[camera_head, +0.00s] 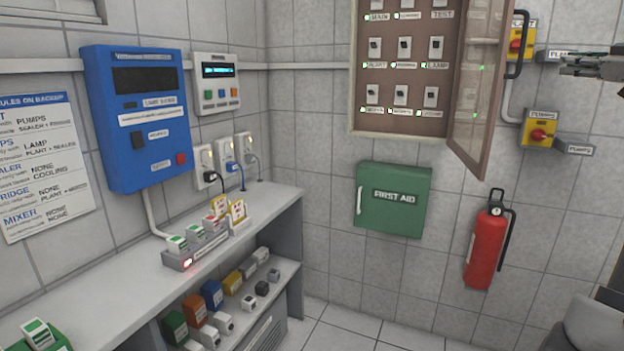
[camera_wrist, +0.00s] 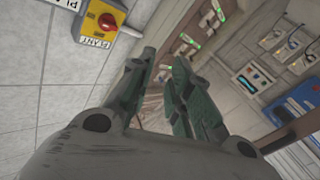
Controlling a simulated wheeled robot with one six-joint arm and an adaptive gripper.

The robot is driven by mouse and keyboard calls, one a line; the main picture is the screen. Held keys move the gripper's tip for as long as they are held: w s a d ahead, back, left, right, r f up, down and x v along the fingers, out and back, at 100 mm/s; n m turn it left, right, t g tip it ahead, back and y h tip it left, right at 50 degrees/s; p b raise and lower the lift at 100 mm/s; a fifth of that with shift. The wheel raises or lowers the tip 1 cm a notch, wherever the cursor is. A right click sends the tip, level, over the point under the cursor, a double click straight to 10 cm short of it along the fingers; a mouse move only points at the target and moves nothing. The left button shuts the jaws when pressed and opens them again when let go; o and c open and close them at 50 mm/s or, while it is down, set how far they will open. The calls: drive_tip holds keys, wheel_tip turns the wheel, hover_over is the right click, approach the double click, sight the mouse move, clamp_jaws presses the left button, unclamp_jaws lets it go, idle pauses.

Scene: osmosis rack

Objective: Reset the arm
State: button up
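My gripper (camera_head: 566,64) is at the upper right edge of the head view, in front of the tiled wall and to the right of the open cabinet door. The wrist view shows its two dark green-grey fingers (camera_wrist: 164,56) with a narrow gap between the tips. No object shows between them. The rest of my arm is mostly outside the head view.
The wall cabinet (camera_head: 353,100) has its glazed door (camera_head: 480,85) swung out near my gripper. Yellow switch boxes (camera_head: 538,134) are on the wall. A first aid box (camera_head: 393,215), extinguisher (camera_head: 486,245) and cluttered counter (camera_head: 110,305) are lower.

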drive_tip(key=s+d+f+m+g+h, duration=0.25)
drive_tip(key=d+m+h, duration=0.2)
drive_tip(key=h, duration=0.25)
drive_tip(key=s+d+f+m+g+h, duration=0.1)
drive_tip(key=s+d+f+m+h, duration=0.25)
drive_tip(key=d+h, duration=0.25)
drive_tip(key=s+a+f+m+g, duration=0.3)
drive_tip(key=s+a+f+g, duration=0.3)
drive_tip(key=s+f, duration=0.35)
drive_tip(key=s+a+f+g+y, duration=0.2)
drive_tip(key=s+a+f, duration=0.3)
drive_tip(key=a, duration=0.4)
drive_tip(key=s+a+f+g+y, duration=0.2)
drive_tip(key=s+a+f, duration=0.2)
drive_tip(key=s+a, duration=0.4)
drive_tip(key=s+a+f+g+y, duration=0.15)
drive_tip(key=s+a+f, duration=0.3)
drive_tip(key=a, duration=0.55)
drive_tip(key=s+a+n+t+y, duration=0.1)
drive_tip(key=s+a+n+y, duration=0.1)
drive_tip(key=a, duration=0.9)
drive_tip(key=shift+s+a+r+n+t, duration=0.3)
drive_tip(key=shift+s+r+n+t, duration=0.1)
drive_tip(key=shift+s+n, duration=0.55)
